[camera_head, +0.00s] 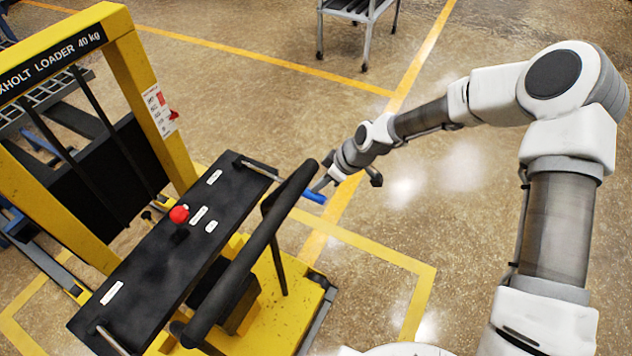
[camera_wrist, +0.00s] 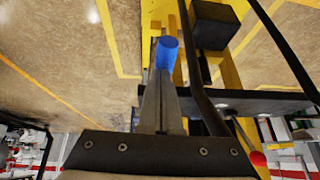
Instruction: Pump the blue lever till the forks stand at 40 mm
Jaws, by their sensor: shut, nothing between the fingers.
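The blue lever (camera_head: 314,196) shows as a short blue grip beyond the right end of the yellow loader's black top panel. In the wrist view its blue end (camera_wrist: 167,53) appears right at my fingertips. My gripper (camera_head: 322,185) is shut and empty, with its fingers (camera_wrist: 161,85) together beside the lever; I cannot tell whether they touch it. The black handlebar hides part of the area near the lever. A white and red label (camera_head: 159,109) with a red pointer (camera_head: 173,115) is on the loader's yellow post; its marks are too small to read. The forks are not clearly visible.
The black handlebar (camera_head: 250,255) rises close to the left of my gripper. The black panel (camera_head: 150,270) carries a red knob (camera_head: 179,214). A grey wheeled cart (camera_head: 362,15) stands at the back. The floor on the right is open, with yellow lines.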

